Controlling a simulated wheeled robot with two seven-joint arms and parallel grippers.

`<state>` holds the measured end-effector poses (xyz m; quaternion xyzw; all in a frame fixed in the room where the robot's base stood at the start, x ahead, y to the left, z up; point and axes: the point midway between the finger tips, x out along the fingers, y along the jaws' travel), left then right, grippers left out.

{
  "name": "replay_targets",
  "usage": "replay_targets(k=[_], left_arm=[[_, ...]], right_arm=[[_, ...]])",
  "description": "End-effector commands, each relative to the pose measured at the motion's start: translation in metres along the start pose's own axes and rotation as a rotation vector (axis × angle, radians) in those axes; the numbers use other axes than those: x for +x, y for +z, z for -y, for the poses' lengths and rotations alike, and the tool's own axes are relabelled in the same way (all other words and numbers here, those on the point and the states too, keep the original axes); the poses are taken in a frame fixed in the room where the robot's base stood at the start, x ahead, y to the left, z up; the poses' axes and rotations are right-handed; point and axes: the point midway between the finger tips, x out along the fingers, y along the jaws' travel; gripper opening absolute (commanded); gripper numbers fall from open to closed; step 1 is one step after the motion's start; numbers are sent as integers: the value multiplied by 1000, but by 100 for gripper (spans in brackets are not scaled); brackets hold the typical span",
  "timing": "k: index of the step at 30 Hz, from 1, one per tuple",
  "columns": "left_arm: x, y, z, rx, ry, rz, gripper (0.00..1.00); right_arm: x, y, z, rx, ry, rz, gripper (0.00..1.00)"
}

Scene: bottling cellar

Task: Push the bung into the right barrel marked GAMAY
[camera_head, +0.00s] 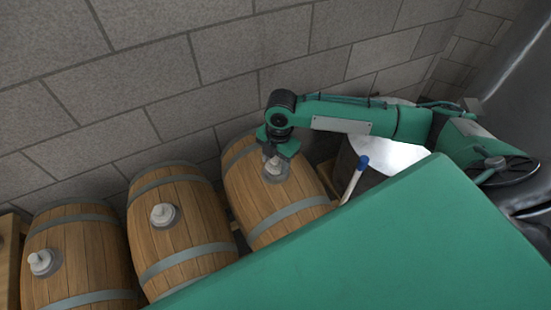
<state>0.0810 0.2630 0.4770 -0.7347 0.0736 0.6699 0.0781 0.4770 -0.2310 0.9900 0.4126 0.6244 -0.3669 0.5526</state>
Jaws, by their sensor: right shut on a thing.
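Three wooden barrels with grey metal hoops lie in a row along the wall. The right barrel (262,203) has its bung (275,168) at the bung hole on top, partly covered by my gripper. My right gripper (274,159) is over that barrel, pointing down, shut on the bung. I cannot tell how deep the bung sits. No GAMAY marking is readable from here. My left gripper is not in view.
The middle barrel (196,240) and the left barrel (85,260) each have a pale bung on top. A blue-tipped pale stick (354,180) stands right of the right barrel, near a white round surface (398,154). The block wall (150,80) is close behind.

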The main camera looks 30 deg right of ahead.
Motion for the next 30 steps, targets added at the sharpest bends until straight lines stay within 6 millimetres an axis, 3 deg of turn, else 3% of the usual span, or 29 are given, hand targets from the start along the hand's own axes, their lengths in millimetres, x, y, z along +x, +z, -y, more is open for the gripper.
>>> replay_targets(k=[30], left_arm=[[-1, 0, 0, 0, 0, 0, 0]], right_arm=[[11, 2, 0, 0, -1, 0, 29]])
